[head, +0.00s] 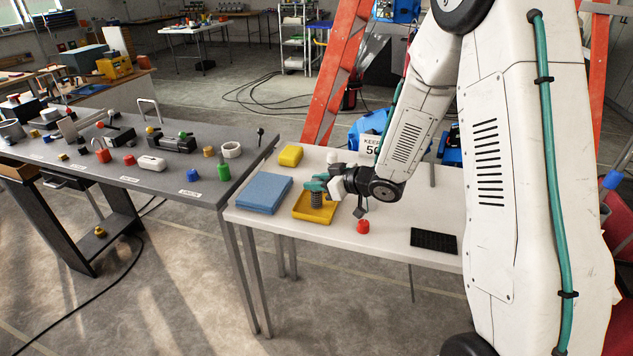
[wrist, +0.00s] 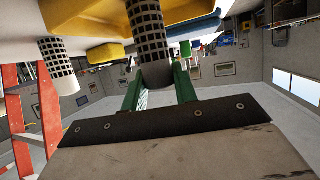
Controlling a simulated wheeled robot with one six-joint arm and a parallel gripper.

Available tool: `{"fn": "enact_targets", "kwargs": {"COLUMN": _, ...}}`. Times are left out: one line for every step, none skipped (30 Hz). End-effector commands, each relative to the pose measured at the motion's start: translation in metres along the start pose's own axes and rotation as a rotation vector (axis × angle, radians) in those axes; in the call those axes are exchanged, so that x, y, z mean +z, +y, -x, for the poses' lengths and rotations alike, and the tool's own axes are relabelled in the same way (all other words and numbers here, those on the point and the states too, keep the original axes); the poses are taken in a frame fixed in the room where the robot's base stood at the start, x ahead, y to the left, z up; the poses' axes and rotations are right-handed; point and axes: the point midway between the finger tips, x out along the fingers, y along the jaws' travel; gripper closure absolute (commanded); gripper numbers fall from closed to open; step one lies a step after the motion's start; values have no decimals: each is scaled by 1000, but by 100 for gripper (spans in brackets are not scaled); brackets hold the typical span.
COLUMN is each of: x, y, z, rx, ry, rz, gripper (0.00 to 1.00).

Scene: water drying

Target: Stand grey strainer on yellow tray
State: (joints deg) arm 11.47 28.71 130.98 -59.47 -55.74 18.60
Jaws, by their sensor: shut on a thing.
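The grey strainer (head: 316,199) is a dark mesh cylinder, roughly upright over the yellow tray (head: 300,213). My gripper (head: 314,184) is shut on its upper part. In the wrist view, the green fingers of my gripper (wrist: 160,90) stand on both sides of the grey strainer (wrist: 151,35), and the yellow tray (wrist: 85,12) shows beside it. The strainer's lower end is at the tray, but I cannot tell whether it touches. My gripper hides the strainer's top in the head view.
A blue block (head: 264,192) lies left of the tray, a yellow block (head: 291,155) behind. A white-ended mesh cylinder (wrist: 60,70) stands near my gripper. A red piece (head: 362,226) and black mat (head: 434,241) lie to the right. White table (head: 400,218) between is clear.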

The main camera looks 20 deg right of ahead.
Motion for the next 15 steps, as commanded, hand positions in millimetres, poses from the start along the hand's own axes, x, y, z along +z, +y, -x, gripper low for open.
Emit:
{"fn": "enact_targets", "kwargs": {"x": 0, "y": 0, "z": 0, "rx": 0, "ry": 0, "rz": 0, "gripper": 94}}
{"fn": "enact_targets", "kwargs": {"x": 1, "y": 0, "z": 0, "rx": 0, "ry": 0, "rz": 0, "gripper": 94}}
{"fn": "enact_targets", "kwargs": {"x": 2, "y": 0, "z": -1, "rx": 0, "ry": 0, "rz": -1, "gripper": 94}}
{"fn": "enact_targets", "kwargs": {"x": 3, "y": 0, "z": -1, "rx": 0, "ry": 0, "rz": -1, "gripper": 94}}
{"fn": "enact_targets", "kwargs": {"x": 3, "y": 0, "z": -1, "rx": 0, "ry": 0, "rz": 0, "gripper": 66}}
{"fn": "enact_targets", "kwargs": {"x": 3, "y": 0, "z": -1, "rx": 0, "ry": 0, "rz": 0, "gripper": 55}}
{"fn": "enact_targets", "kwargs": {"x": 3, "y": 0, "z": -1, "rx": 0, "ry": 0, "rz": 0, "gripper": 50}}
{"fn": "enact_targets", "kwargs": {"x": 3, "y": 0, "z": -1, "rx": 0, "ry": 0, "rz": 0, "gripper": 50}}
{"fn": "enact_targets", "kwargs": {"x": 3, "y": 0, "z": -1, "rx": 0, "ry": 0, "rz": 0, "gripper": 50}}
{"fn": "enact_targets", "kwargs": {"x": 3, "y": 0, "z": -1, "rx": 0, "ry": 0, "rz": 0, "gripper": 50}}
{"fn": "enact_targets", "kwargs": {"x": 3, "y": 0, "z": -1, "rx": 0, "ry": 0, "rz": 0, "gripper": 50}}
{"fn": "enact_targets", "kwargs": {"x": 3, "y": 0, "z": -1, "rx": 0, "ry": 0, "rz": 0, "gripper": 50}}
{"fn": "enact_targets", "kwargs": {"x": 3, "y": 0, "z": -1, "rx": 0, "ry": 0, "rz": 0, "gripper": 50}}
{"fn": "enact_targets", "kwargs": {"x": 3, "y": 0, "z": -1, "rx": 0, "ry": 0, "rz": 0, "gripper": 50}}
{"fn": "enact_targets", "kwargs": {"x": 2, "y": 0, "z": -1, "rx": 0, "ry": 0, "rz": 0, "gripper": 50}}
